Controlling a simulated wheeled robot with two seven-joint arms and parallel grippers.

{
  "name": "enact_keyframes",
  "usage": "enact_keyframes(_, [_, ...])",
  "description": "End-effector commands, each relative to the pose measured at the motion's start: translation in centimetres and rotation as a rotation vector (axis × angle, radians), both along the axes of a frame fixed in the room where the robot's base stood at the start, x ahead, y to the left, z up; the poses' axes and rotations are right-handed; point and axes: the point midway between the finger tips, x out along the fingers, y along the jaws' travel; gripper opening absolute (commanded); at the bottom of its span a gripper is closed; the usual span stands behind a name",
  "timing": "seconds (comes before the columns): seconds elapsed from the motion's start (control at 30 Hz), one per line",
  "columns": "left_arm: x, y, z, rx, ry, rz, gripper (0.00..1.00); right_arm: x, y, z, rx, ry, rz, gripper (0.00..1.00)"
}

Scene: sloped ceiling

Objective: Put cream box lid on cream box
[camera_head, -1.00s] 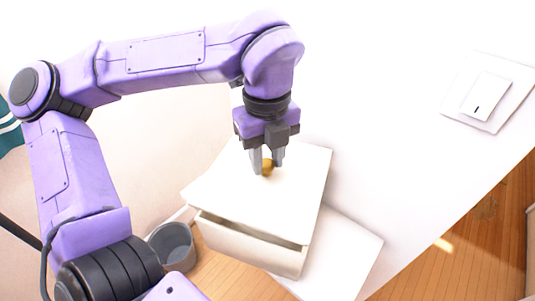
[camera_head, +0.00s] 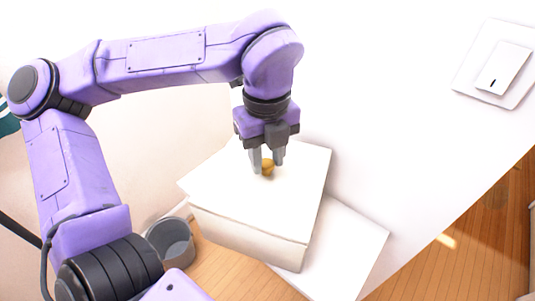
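The cream box lid (camera_head: 235,190) is a flat, pale square panel with a small gold knob on top. It lies over the cream box (camera_head: 250,235), whose pale front wall shows below it. The lid sticks out past the box at the left corner, and I see no clear dark gap under its front edge. My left gripper (camera_head: 267,163) points down, its grey fingers on either side of the knob and closed on it. The inside of the box is hidden. My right gripper is not in view.
A white surface (camera_head: 345,250) shows under and right of the box. A grey round bin (camera_head: 170,242) stands at lower left on the wooden floor (camera_head: 470,240). A white switch-like panel (camera_head: 500,65) is at upper right.

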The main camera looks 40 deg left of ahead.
Motion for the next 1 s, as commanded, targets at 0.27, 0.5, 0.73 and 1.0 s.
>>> enact_keyframes(0.27, [0.0, 0.0, 0.0, 0.000, 0.000, 0.000, 0.62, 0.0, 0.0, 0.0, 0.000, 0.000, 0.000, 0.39])
enact_keyframes(0.5, [0.1, 0.0, 2.1, 0.000, -0.004, 0.002, 0.62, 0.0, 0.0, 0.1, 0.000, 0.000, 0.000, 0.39])
enact_keyframes(0.73, [0.0, 0.0, 7.7, 0.000, -0.004, 0.002, 0.62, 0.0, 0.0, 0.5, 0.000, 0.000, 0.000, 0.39])
enact_keyframes(1.0, [0.0, 0.0, 10.6, 0.000, 0.000, 0.000, 0.62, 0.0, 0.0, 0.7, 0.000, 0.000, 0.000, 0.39])
